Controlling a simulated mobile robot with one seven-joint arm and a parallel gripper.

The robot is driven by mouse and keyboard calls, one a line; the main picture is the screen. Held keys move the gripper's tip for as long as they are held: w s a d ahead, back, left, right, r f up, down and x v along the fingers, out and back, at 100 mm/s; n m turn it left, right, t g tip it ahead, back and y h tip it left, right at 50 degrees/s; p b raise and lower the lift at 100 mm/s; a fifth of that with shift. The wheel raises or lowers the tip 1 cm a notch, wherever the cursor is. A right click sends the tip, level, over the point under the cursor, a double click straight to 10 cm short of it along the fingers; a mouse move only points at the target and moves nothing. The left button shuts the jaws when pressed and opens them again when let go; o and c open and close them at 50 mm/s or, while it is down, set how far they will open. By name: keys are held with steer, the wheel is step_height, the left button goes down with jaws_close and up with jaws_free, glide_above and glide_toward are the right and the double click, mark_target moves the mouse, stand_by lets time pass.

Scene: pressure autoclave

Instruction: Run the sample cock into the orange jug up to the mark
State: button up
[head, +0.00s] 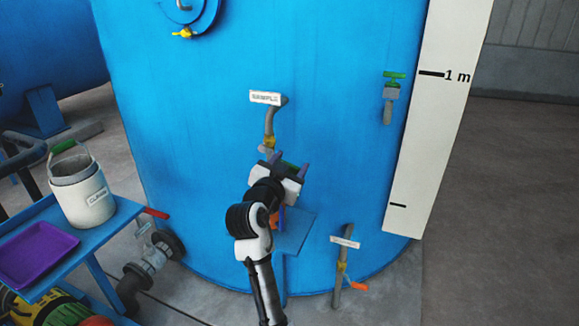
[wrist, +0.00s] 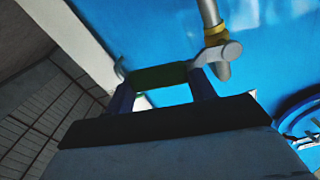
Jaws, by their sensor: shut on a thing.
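The sample cock (head: 270,141) is a grey bent pipe with a yellow collar on the blue tank, under a white SAMPLE sign (head: 265,97). My gripper (head: 287,165) is in front of it, shut on its green lever grip. In the wrist view my gripper's blue fingers (wrist: 163,88) stand around the dark green lever grip (wrist: 160,75), whose grey arm runs to the yellow cock body (wrist: 217,36). The orange jug (head: 274,219) shows only as a sliver behind my arm, at the blue shelf (head: 298,228). Its mark, its level and any flow are hidden.
A blue cart (head: 75,268) at left bears a white pail (head: 83,194) and a purple tray (head: 36,254). Other cocks stand at right (head: 391,92) and low right (head: 342,268); a red-handled valve (head: 150,250) is low left. The floor at right is clear.

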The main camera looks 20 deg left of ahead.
steer(key=o, duration=1.1)
steer(key=s+b, duration=0.1)
steer(key=s, duration=0.6)
steer(key=s+b, duration=0.1)
steer(key=s, duration=0.5)
steer(key=shift+s+a+b, duration=0.2)
steer(key=shift+s+b, duration=0.2)
